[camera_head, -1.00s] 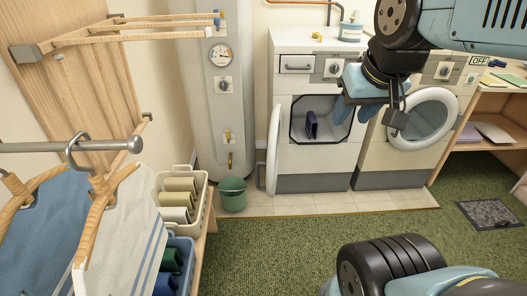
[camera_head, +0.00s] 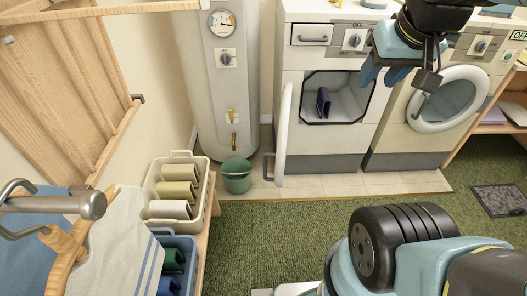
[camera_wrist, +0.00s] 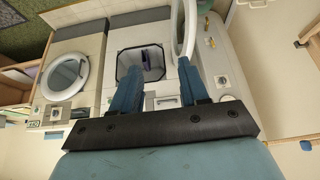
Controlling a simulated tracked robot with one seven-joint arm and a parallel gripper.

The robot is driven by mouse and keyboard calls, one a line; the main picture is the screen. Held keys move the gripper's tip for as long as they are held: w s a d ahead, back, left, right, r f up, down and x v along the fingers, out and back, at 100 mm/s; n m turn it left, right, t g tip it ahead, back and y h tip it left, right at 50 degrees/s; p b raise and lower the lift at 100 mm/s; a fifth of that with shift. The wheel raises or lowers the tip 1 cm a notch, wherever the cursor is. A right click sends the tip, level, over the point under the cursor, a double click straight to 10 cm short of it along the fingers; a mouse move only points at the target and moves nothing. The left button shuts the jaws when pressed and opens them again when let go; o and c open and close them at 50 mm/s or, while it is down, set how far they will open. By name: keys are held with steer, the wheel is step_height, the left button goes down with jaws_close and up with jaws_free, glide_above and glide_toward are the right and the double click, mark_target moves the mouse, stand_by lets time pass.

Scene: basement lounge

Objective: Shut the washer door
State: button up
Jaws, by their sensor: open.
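Two white front-loading machines stand side by side. The left machine (camera_head: 325,145) has a square dark-rimmed opening with a purple cloth (camera_head: 323,102) inside. Its door (camera_head: 283,135) stands open at the opening's left side, nearly edge-on; the door also shows in the wrist view (camera_wrist: 184,28). The right machine (camera_head: 405,145) has a round white-ringed door (camera_head: 447,98) over its front; I cannot tell whether it is latched. My gripper (camera_head: 384,78) is open and empty, in front of the machines' upper fronts. In the wrist view its blue fingers (camera_wrist: 158,68) are spread apart, with the square opening between them.
A tall boiler (camera_head: 213,110) and a green bucket (camera_head: 236,176) stand left of the open door. A laundry basket (camera_head: 178,164), a blue bin (camera_head: 178,243) and a clothes rail (camera_head: 70,205) are at the left.

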steer(key=shift+w, duration=0.1)
steer(key=n+g+h, duration=0.3)
steer(key=n+g, duration=0.2)
steer(key=n, duration=0.8)
glide_above(265, 163)
steer(key=d, duration=0.2)
step_height(265, 163, down, 23)
steer(key=w+a+f+n+h, duration=0.1)
steer(key=a+f+n, duration=0.25)
steer(key=f, duration=0.35)
steer(key=a+f+n+h, duration=0.15)
steer(key=a+f, duration=0.25)
steer(key=f, duration=0.4)
steer(key=shift+g+y, duration=0.3)
steer(key=shift+y, duration=0.15)
steer(key=x, duration=1.3)
steer(key=shift+d, duration=0.25)
